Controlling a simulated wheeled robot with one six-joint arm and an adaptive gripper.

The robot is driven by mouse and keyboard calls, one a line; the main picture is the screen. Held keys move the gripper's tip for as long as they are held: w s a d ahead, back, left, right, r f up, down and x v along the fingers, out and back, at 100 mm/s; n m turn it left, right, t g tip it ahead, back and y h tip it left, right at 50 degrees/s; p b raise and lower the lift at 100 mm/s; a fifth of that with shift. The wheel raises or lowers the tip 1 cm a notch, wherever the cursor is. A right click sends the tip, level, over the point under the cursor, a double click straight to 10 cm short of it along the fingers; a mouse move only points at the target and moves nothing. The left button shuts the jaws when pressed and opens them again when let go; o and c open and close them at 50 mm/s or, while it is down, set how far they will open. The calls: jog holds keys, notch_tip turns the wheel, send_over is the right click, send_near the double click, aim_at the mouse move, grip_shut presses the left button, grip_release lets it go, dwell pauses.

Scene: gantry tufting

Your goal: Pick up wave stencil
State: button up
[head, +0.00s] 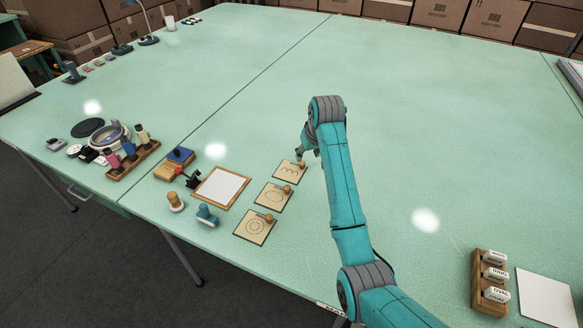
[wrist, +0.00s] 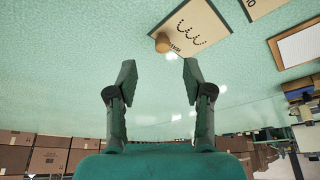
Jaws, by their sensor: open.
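The wave stencil (head: 289,169) is a square tan plate with a dark wavy line and a round wooden knob. It lies flat on the green table, farthest back in a row of three. In the wrist view the stencil (wrist: 203,22) is at the top, partly cut off by the frame, with its knob (wrist: 162,42) just beyond and between the fingertips. My gripper (wrist: 158,72) is open and empty, close to the knob but apart from it. In the head view my gripper (head: 309,150) is beside the stencil's back right, partly hidden by my arm.
An oval stencil (head: 272,198) and a dotted-circle stencil (head: 256,226) lie in front of it. A wood-framed white panel (head: 220,187) and stamps stand to the left. A labelled block rack (head: 487,285) and white sheet (head: 546,297) are at the right. The table behind is clear.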

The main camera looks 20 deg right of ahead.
aim_at(302, 162)
jog(key=shift+w+a+x, duration=0.1)
jog(key=shift+w+x, duration=0.05)
jog(key=shift+x, duration=1.7)
jog(key=shift+w+a+x, duration=0.1)
jog(key=shift+x, duration=1.75)
jog(key=shift+r, duration=0.15)
grip_shut()
